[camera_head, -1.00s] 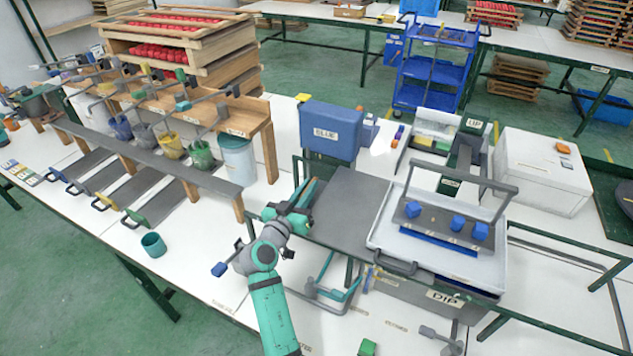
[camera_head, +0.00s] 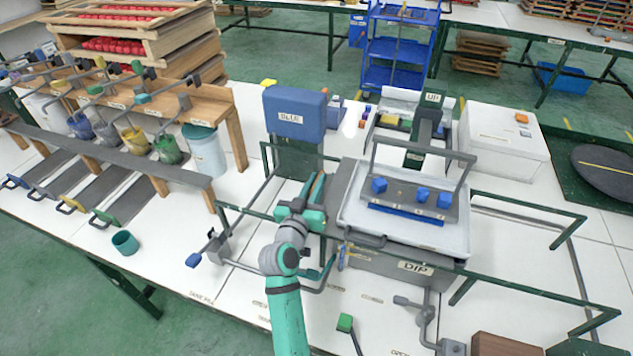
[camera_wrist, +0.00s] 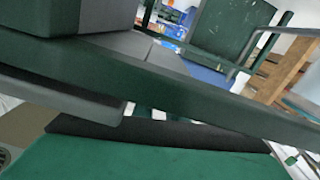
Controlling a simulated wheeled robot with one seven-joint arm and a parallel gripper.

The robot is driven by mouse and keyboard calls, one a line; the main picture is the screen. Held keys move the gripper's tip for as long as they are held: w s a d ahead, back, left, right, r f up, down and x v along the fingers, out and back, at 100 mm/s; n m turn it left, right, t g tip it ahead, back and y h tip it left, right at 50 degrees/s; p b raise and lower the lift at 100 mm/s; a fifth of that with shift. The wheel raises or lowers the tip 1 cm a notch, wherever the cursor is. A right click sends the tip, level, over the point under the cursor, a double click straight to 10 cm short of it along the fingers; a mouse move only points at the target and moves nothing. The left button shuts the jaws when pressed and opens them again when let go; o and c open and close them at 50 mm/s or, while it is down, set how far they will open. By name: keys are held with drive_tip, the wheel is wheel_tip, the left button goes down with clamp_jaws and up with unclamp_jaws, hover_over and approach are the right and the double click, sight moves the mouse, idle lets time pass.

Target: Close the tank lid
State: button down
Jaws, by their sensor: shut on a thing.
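The tank lid is a flat dark grey panel (camera_head: 343,188). A strip of it shows at the tank's left end, and the rest is hidden beneath the white tray. The grey tank (camera_head: 385,265), labelled DIP, sits below the tray. My gripper (camera_head: 317,187) is at the lid's left edge, shut on the lid; the exact grip is hard to make out. In the wrist view a dark bar (camera_wrist: 170,85) crosses the picture close up, with dark grey surfaces behind it.
The white tray (camera_head: 455,240) carries a handled grey rack (camera_head: 410,195) with blue blocks. Green rails (camera_head: 245,212) lie left of the lid, with free room between them. A blue box (camera_head: 294,112) labelled BLUE stands behind. A lever (camera_head: 345,323) stands in front.

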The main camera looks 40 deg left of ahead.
drive_tip(key=shift+w+r, duration=0.1)
drive_tip(key=shift+r, duration=0.05)
drive_tip(key=c, duration=1.8)
unclamp_jaws()
drive_tip(key=shift+v, duration=5.5)
